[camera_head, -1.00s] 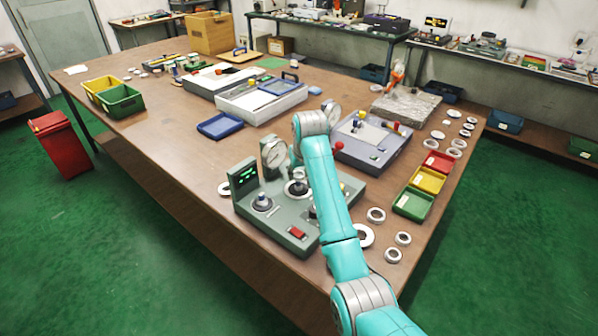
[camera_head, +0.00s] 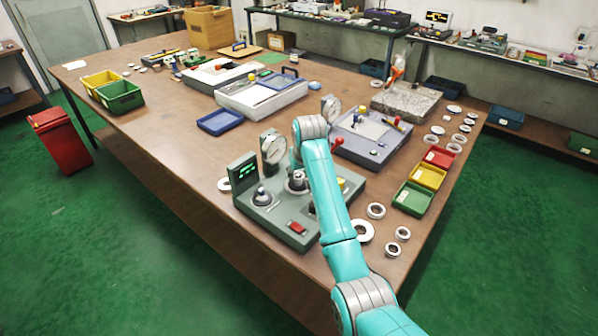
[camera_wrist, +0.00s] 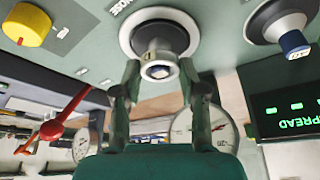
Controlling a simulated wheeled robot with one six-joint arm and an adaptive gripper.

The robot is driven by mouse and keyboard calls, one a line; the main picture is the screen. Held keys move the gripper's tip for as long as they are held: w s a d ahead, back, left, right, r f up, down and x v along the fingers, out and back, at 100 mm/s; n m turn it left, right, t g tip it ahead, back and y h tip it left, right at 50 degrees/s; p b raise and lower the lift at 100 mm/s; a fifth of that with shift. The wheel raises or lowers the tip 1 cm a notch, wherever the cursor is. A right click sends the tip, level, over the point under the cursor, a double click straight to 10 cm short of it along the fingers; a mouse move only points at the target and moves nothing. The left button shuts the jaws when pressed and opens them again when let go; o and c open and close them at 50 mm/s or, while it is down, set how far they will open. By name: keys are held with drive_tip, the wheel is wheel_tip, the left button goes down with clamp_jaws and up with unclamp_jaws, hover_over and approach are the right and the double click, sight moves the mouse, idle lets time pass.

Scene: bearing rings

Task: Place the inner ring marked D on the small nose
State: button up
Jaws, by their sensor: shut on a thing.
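In the wrist view my gripper (camera_wrist: 159,72) has its two fingers closed on a small pale metal ring (camera_wrist: 160,75). The ring lines up with the dark nose post (camera_wrist: 158,36), which stands on a pale round flange (camera_wrist: 126,37) on the grey-green fixture (camera_wrist: 225,15). A bluish-white centre shows inside the ring; I cannot tell if the ring is around the post's tip or just off it. The ring's letter is not readable. A second dark post with a blue tip (camera_wrist: 294,44) stands to the right. In the head view my arm hides part of the fixture (camera_head: 265,225).
The fixture carries a green-lit display (camera_wrist: 290,110), dial gauges (camera_wrist: 208,130), a red lever (camera_wrist: 60,125) and a yellow knob (camera_wrist: 27,24). Loose rings (camera_head: 376,211) lie right of the fixture on the table (camera_head: 170,165). Red, yellow and green bins (camera_head: 412,199) stand at right.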

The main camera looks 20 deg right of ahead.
drive_tip(key=shift+f, duration=1)
drive_tip(key=o, duration=1.2)
drive_tip(key=shift+o, duration=0.2)
drive_tip(key=v, duration=1.2)
